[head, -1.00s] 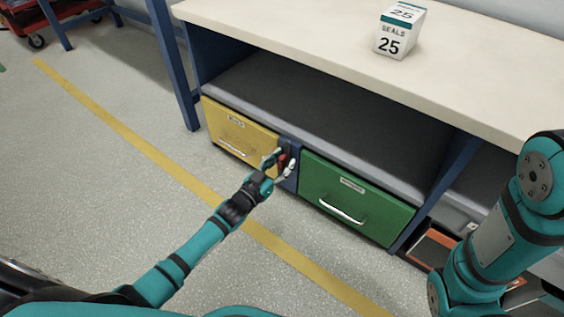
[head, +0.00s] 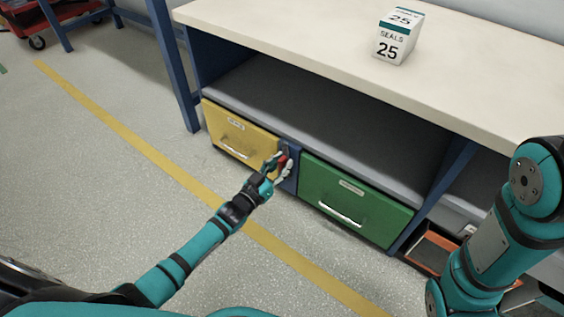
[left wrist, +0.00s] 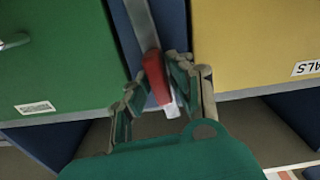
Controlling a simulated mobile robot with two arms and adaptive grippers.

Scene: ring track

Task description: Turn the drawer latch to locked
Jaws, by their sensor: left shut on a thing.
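The drawer latch has a red handle (head: 283,159) and sits on the blue post (head: 289,182) between the yellow drawer (head: 238,133) and the green drawer (head: 355,199). Both drawers look closed. My left gripper (head: 281,165) is at the latch, with a finger on each side of the handle. In the left wrist view the picture is turned over, and my left gripper (left wrist: 158,78) is shut on the red handle (left wrist: 155,80), which is slightly tilted there. A pale tip shows at the handle's end. My right gripper is not in view.
The workbench top (head: 300,45) is above the drawers, with a white and teal seals box (head: 398,36) on it. The open shelf (head: 330,135) below it is empty. An orange-edged bin (head: 432,250) is at lower right. The floor in front is clear, with a yellow line.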

